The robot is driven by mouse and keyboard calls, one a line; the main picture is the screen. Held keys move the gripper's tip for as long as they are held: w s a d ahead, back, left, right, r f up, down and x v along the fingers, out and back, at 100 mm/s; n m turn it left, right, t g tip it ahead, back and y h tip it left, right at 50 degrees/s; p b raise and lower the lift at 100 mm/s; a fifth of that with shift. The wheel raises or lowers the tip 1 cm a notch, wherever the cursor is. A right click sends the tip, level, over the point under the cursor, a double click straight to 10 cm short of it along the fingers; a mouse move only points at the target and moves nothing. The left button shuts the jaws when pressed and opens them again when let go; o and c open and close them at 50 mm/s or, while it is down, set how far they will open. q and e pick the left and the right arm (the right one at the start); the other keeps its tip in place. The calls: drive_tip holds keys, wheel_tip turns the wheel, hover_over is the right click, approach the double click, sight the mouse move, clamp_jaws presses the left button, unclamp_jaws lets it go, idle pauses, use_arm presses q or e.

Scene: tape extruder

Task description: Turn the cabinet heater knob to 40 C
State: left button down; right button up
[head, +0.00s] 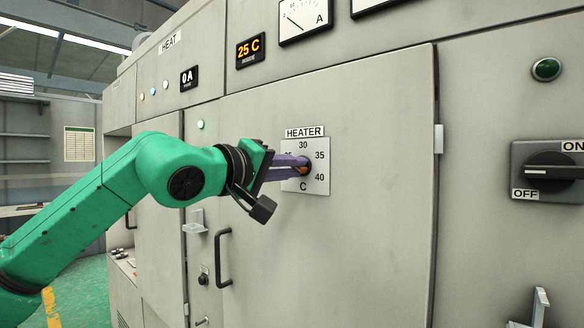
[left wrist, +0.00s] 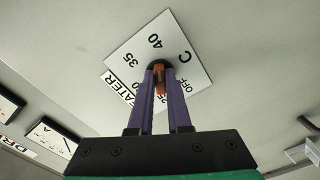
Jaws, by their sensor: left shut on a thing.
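The heater knob (left wrist: 160,80) is dark with an orange-brown part. It sits at the centre of a white dial plate (head: 320,181) marked 30, 35, 40 and C, under a HEATER label (head: 304,132). My left gripper (head: 301,166) reaches the plate from the left, its purple fingers shut on the knob. In the left wrist view, the fingers (left wrist: 163,84) lie on both sides of the orange-brown part, and OFF, 35 and 40 are readable. The fingers hide part of the knob and the dial's left side, so its exact setting cannot be told. My right gripper is out of view.
The grey cabinet door (head: 380,230) around the dial is flat and clear. A black door handle (head: 223,258) stands out below my left gripper. An ON/OFF switch (head: 548,172) is at the right.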

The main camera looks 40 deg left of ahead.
use_arm(q)
drive_tip(key=c, duration=0.9)
unclamp_jaws()
drive_tip(key=shift+o, duration=0.2)
drive_tip(key=shift+s, duration=0.1)
drive_tip(key=shift+s+f+b, duration=0.1)
drive_tip(key=shift+s+b, duration=0.25)
drive_tip(key=shift+b, duration=0.05)
drive_tip(key=s+b, duration=0.4)
drive_tip(key=s, duration=0.9)
drive_tip(key=shift+s+d+b, duration=0.15)
drive_tip(key=shift+s+b, duration=0.15)
drive_tip(key=shift+b, duration=0.05)
